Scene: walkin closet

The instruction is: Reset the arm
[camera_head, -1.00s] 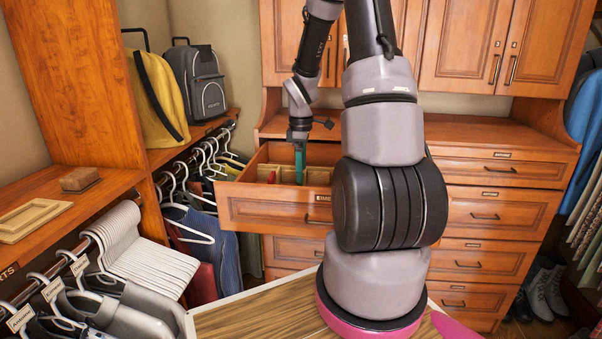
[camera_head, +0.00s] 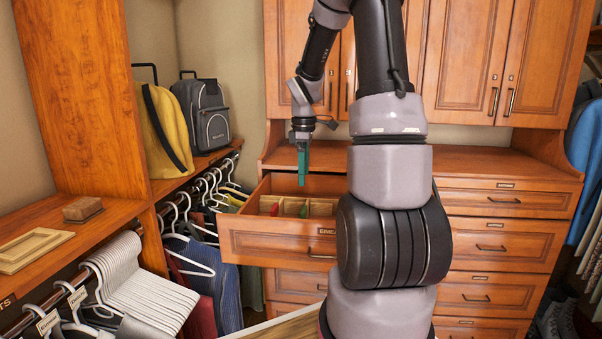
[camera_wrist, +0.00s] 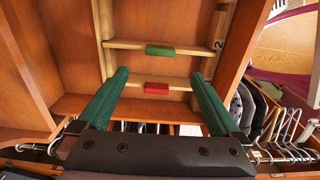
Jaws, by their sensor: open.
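My gripper (camera_head: 302,166) has green fingers and points down above the open drawer (camera_head: 275,240) of the wooden dresser. In the wrist view my gripper (camera_wrist: 158,100) shows its two green fingers spread wide with nothing between them. Beneath it, the drawer holds a light wooden divider (camera_wrist: 125,45) with a green block (camera_wrist: 160,50) and a red block (camera_wrist: 156,88) on its slats. The red block (camera_head: 274,208) also shows in the head view. My arm covers the drawer's right part.
Hanging clothes on white hangers (camera_head: 200,190) fill the rail left of the drawer. A grey backpack (camera_head: 203,112) and a yellow bag (camera_head: 163,130) stand on the shelf above. Cupboard doors (camera_head: 465,60) are behind my arm.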

